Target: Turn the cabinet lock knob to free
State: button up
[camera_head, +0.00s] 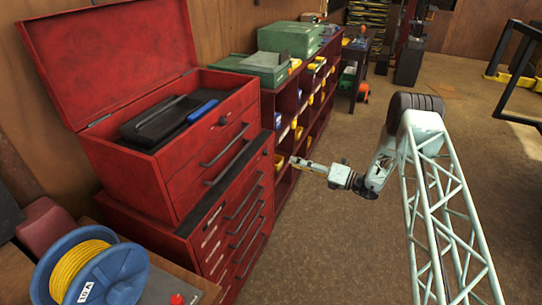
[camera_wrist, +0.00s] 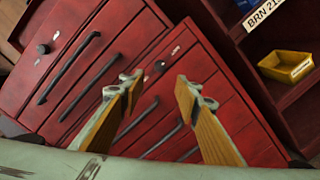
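A red tool cabinet (camera_head: 232,225) with several drawers stands at the left in the head view, with an open-lidded red chest (camera_head: 165,178) on top. A small dark knob (camera_wrist: 160,66) is on the upper right of the lower cabinet's front in the wrist view. A second dark knob (camera_head: 223,120) is on the chest front; it also shows at the wrist view's upper left (camera_wrist: 43,48). My gripper (camera_head: 298,162) points left toward the cabinet. In the wrist view its fingers (camera_wrist: 158,86) are apart and empty, with the lower knob in line between them. The turn of either knob is too small to read.
Red shelving (camera_head: 290,120) with yellow and blue bins stands just beyond the cabinet; a yellow bin (camera_wrist: 288,66) shows in the wrist view. Long drawer handles (camera_wrist: 72,62) stick out. A blue cable reel (camera_head: 118,275) is at the front left. The floor right of the cabinet is clear.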

aim_at(266, 153)
jog(key=x, duration=1.3)
jog(key=shift+w+a, duration=0.15)
jog(key=shift+a, duration=0.15)
jog(key=shift+c, duration=0.5)
jog(key=c, duration=0.7)
